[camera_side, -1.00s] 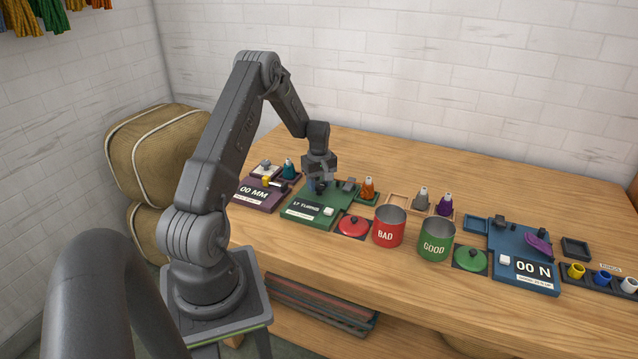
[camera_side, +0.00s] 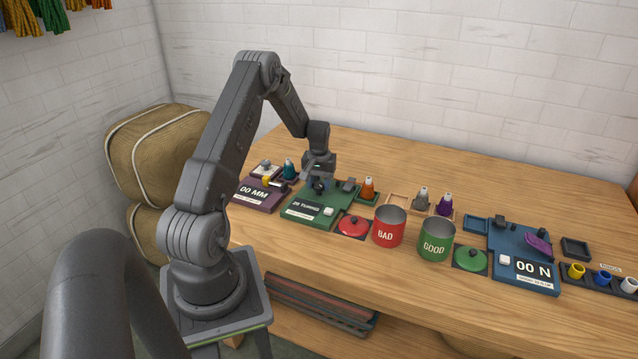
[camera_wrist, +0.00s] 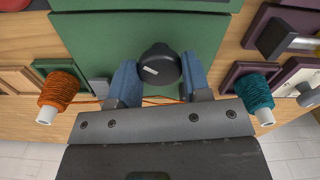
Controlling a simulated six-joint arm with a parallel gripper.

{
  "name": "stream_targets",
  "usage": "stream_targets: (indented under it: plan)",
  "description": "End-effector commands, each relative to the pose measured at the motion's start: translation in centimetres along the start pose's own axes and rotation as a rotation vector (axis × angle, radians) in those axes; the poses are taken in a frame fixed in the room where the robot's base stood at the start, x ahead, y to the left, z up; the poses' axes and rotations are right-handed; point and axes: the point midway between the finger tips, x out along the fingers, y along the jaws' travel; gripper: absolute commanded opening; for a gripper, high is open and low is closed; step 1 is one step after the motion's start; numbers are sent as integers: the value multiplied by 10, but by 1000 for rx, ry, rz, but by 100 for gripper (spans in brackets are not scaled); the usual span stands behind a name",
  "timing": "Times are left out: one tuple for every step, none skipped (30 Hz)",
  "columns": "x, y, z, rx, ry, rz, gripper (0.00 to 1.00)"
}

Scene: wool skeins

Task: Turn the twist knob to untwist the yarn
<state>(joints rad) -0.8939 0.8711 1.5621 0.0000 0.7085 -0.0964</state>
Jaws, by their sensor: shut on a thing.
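The twist knob (camera_wrist: 160,66) is a round black knob with a pale mark, on the green twist station (camera_side: 300,205). My gripper (camera_wrist: 160,78) has its two blue fingers on either side of the knob, shut on it. In the side view my gripper (camera_side: 319,180) reaches down over the station, and the knob is partly hidden there. The station's display (camera_side: 306,208) shows a turns count, too blurred to read surely. A thin orange strand of yarn (camera_wrist: 90,101) runs from the orange cone (camera_wrist: 59,90) toward the knob, passing behind my fingers.
A teal cone (camera_wrist: 255,92) stands on the other side in the wrist view. The purple MM station (camera_side: 260,195) is left of the green one. The red lid (camera_side: 353,225), BAD can (camera_side: 389,227) and GOOD can (camera_side: 436,239) stand to the right. The table behind is clear.

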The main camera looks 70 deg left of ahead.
Motion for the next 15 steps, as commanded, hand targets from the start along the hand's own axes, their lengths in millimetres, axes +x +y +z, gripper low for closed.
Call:
stream_targets:
  plan:
    - [-1, 0, 0, 7, 1, 0, 20]
    - [-1, 0, 0, 10, 1, 0, 20]
    - [-1, 0, 0, 13, 1, 0, 20]
    - [-1, 0, 0, 14, 1, 0, 20]
    - [-1, 0, 0, 15, 1, 0, 20]
    - [-1, 0, 0, 16, 1, 0, 20]
    - [-1, 0, 0, 16, 1, 0, 20]
    - [-1, 0, 0, 16, 1, 0, 20]
    - [-1, 0, 0, 16, 1, 0, 20]
    - [-1, 0, 0, 16, 1, 0, 20]
    - [-1, 0, 0, 16, 1, 0, 20]
    - [-1, 0, 0, 15, 1, 0, 20]
    - [-1, 0, 0, 15, 1, 0, 20]
    - [-1, 0, 0, 15, 1, 0, 20]
    - [-1, 0, 0, 15, 1, 0, 46]
